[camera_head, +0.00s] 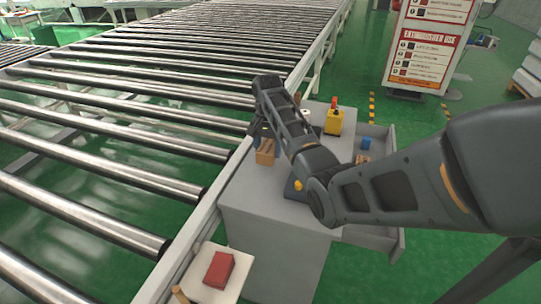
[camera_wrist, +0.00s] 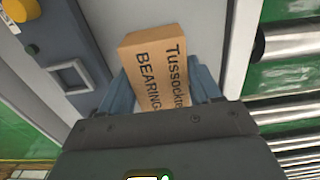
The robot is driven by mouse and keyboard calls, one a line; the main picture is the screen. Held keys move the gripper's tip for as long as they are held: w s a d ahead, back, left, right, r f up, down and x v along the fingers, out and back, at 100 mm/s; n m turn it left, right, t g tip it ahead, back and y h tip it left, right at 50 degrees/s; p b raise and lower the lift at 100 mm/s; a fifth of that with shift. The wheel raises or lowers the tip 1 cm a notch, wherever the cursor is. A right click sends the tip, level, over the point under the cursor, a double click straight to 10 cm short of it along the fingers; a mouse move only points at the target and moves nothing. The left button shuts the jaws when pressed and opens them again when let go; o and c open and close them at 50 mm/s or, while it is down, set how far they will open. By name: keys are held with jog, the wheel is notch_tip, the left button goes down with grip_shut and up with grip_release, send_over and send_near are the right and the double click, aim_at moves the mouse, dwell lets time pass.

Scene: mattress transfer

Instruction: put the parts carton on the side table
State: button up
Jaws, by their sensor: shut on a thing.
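The parts carton is a small brown box (camera_wrist: 158,62) with dark lettering that includes "BEARING". My gripper (camera_wrist: 163,88) is shut on it, one blue-grey finger on each side. In the head view the carton (camera_head: 265,153) shows below my gripper (camera_head: 262,134), over the left edge of a grey cabinet top (camera_head: 240,186). I cannot tell whether the carton touches that top. A small pale stand (camera_head: 232,289) at the bottom of the head view bears a red box (camera_head: 218,269). The frames do not settle which surface is the side table.
A roller conveyor (camera_head: 100,130) runs along the cabinet's left side. A yellow device (camera_head: 334,122) stands at the cabinet's back. An open grey tray (camera_head: 393,240) with small items, including a blue one (camera_head: 366,143), is on the right. A sign board (camera_head: 425,50) stands behind.

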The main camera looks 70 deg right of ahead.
aim_at(268, 146)
jog(key=shift+f, duration=1.95)
jog(key=o, duration=1.2)
jog(key=shift+f, duration=0.15)
notch_tip(268, 146, up, 12)
jog(key=shift+r+p, duration=0.15)
jog(key=shift+p, duration=0.15)
